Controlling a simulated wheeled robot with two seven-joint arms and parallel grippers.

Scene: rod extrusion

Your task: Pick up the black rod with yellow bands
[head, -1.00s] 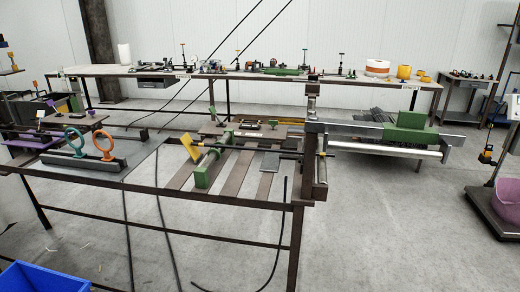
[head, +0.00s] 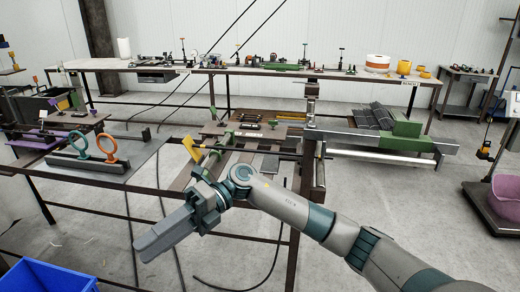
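I cannot make out yellow bands on any rod for sure. My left gripper is not in view.
The near brown-framed rack (head: 90,180) carries a dark bar with teal and orange rings (head: 108,147). A yellow plate (head: 193,150) stands behind my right wrist. A blue bin (head: 45,278) is at lower left. Open floor lies at right.

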